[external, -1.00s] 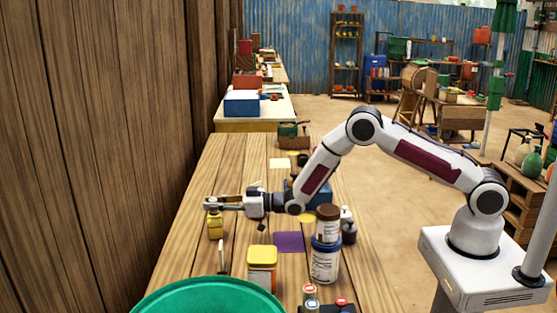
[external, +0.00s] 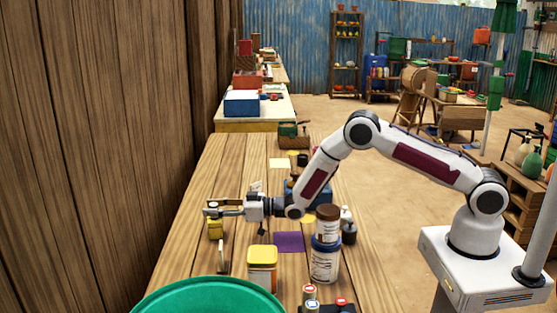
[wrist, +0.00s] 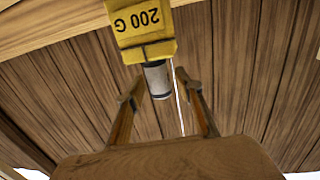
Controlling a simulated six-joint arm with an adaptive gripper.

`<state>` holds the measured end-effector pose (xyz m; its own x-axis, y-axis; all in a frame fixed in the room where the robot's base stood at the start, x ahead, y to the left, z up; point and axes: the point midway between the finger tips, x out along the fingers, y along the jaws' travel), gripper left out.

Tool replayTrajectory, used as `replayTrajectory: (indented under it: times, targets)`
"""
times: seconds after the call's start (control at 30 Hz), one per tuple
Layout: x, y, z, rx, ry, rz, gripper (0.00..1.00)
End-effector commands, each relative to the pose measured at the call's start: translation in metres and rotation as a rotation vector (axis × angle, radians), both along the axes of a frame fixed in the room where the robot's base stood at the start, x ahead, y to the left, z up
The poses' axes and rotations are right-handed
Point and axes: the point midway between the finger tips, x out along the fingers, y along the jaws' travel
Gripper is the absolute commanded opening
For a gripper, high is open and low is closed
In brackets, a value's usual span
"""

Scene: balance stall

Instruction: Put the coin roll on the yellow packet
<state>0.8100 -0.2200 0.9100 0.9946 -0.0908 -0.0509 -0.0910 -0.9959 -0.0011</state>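The yellow packet (external: 215,229) stands on the wooden table near the left wall. In the wrist view it appears upside down, with "200 G" on its face (wrist: 140,24). The coin roll (wrist: 157,80), a small grey cylinder, stands upright against the packet's top face and appears to rest on it. My gripper (wrist: 158,86) has its fingers spread on either side of the roll, with a visible gap on the right. In the external view my gripper (external: 208,211) is level with the packet's top, and the roll is hardly distinguishable there.
A yellow-lidded jar (external: 262,270), a purple sheet (external: 288,241) and stacked brown- and blue-lidded jars (external: 326,260) stand nearer my base. A small upright pale item (external: 222,257) is in front of the packet. A green basin rim (external: 208,290) fills the near edge.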

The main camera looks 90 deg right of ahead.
Motion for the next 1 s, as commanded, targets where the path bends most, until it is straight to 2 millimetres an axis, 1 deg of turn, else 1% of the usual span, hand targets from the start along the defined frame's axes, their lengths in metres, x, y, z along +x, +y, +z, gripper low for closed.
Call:
replayTrajectory:
  times: [0.2, 0.37, 0.57, 1.0]
  targets:
    - [0.0, 0.0, 0.003, 0.0, -0.001, 0.0, 0.36]
    - [-0.006, 0.0, 0.003, 0.0, 0.001, 0.0, 0.36]
    - [-0.02, 0.002, 0.003, 0.001, 0.002, 0.0, 0.36]
    - [-0.062, 0.005, 0.006, 0.001, 0.001, -0.001, 0.36]
